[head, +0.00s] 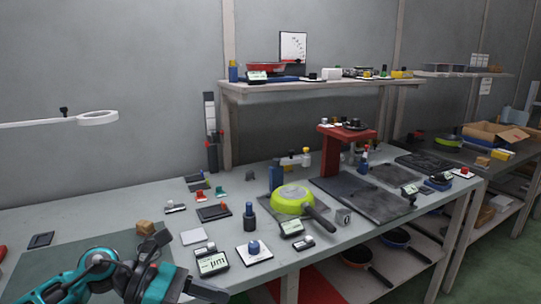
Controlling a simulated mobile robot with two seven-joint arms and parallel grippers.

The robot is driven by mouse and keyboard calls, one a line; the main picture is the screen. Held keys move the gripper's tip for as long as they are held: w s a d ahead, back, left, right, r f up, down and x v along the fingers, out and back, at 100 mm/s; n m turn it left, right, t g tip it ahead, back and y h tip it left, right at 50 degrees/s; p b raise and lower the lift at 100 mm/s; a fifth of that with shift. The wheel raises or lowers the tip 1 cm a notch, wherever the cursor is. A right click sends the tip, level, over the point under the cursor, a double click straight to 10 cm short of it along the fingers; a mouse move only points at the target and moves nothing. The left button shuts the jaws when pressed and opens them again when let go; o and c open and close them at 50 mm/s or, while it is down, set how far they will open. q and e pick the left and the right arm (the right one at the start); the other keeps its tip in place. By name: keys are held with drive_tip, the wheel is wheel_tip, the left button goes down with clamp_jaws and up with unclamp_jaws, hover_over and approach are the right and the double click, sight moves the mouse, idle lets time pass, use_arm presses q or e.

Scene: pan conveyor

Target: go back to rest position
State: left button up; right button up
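My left arm, teal and black, comes in at the lower left of the head view. Its gripper (160,281) is over the near left part of the grey workbench (350,238). The fingers are partly hidden by the arm and cut by the lower edge, so I cannot tell whether they are open or shut. A small brown block (145,228) lies just beyond it. My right gripper is not in view. A lime-green pan (293,199) with a dark handle sits bottom-up on a dark plate mid-bench, well apart from the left gripper.
A digital gauge (213,263) and a blue-knobbed device (254,251) are right of the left gripper. A red press-like stand (331,152) rises behind the pan. A loaded shelf (320,88) overhangs the back. More pans (356,257) lie on the lower shelf.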

use_arm(q)
drive_tip(key=d+r+n+t+h, duration=0.2)
drive_tip(key=d+n+t+h, duration=0.25)
drive_tip(key=n, duration=0.45)
drive_tip(key=a+f+n+t+y+p, duration=0.1)
drive_tip(key=a+f+n+t+y, duration=0.35)
drive_tip(key=n, duration=0.85)
drive_tip(key=a+f+n+t+y+p, duration=0.15)
drive_tip(key=f+n+t+y, duration=0.4)
drive_tip(key=n, duration=0.75)
drive_tip(key=s+a+f+n+g+y, duration=0.2)
drive_tip(key=s+f+n+y, duration=0.1)
drive_tip(key=s+f+n, duration=0.3)
drive_tip(key=s+a+f+n+g+y, duration=0.2)
drive_tip(key=s+a+f+n+y, duration=0.1)
drive_tip(key=s+f+n, duration=0.2)
drive_tip(key=shift+s+a+f+n, duration=0.15)
drive_tip(key=shift+s+f+n, duration=0.25)
drive_tip(key=shift+s+n, duration=0.5)
